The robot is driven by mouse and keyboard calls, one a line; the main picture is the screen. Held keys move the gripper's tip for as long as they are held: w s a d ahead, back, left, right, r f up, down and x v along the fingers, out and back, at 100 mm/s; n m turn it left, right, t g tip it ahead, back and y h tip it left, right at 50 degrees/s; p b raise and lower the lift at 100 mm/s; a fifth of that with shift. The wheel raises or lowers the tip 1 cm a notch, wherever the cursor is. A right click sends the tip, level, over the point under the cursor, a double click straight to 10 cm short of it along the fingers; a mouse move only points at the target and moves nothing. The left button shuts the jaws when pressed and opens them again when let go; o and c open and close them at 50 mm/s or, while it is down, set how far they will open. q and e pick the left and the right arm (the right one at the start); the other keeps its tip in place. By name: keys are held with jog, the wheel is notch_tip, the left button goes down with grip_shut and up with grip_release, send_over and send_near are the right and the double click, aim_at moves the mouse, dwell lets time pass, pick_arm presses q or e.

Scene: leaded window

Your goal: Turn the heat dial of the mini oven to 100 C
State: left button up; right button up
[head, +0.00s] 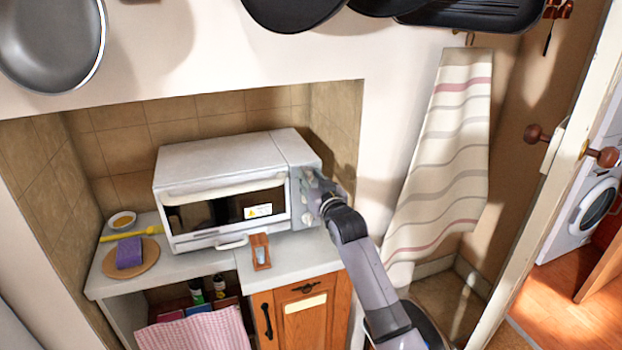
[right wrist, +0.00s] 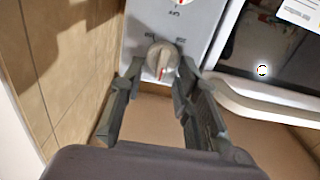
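The mini oven (head: 222,160) stands on the counter, its control panel at its right side. My right gripper (head: 318,184) is at the upper part of that panel and hides some of it. In the right wrist view, a round silver dial (right wrist: 162,58) with a red pointer mark sits just ahead of my right gripper (right wrist: 161,70). The fingers are apart, one on each side of the dial. I cannot tell whether they touch it. A second dial (right wrist: 178,4) shows at the top edge. The scale markings are too small to read. My left gripper is out of view.
The tiled alcove wall (right wrist: 60,75) is close beside the panel. The oven door handle (right wrist: 245,103) is on the other side. A small wooden holder (head: 261,252) stands before the oven, and a sponge (head: 129,252) on a round board is at left.

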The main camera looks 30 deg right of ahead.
grip_shut()
dwell(0.3)
jog(key=shift+d+r+m+p, duration=0.1)
jog(key=shift+m+p, duration=0.5)
jog(key=shift+m, duration=0.6)
jog(key=m, duration=0.1)
jog(key=m+p, duration=0.1)
jog(key=m, duration=0.2)
jog(key=shift+s+d+p, duration=0.1)
jog(key=shift+d+p, duration=0.15)
jog(key=shift+p, duration=0.1)
jog(key=m, duration=0.2)
jog(key=m+p, duration=0.1)
jog(key=m, duration=0.1)
jog(key=shift+d+f, duration=0.15)
jog(key=shift+f, duration=0.15)
jog(key=shift+f+m+p, duration=0.2)
jog(key=shift+m+p, duration=0.25)
jog(key=shift+m, duration=1.15)
jog(key=shift+d, duration=0.1)
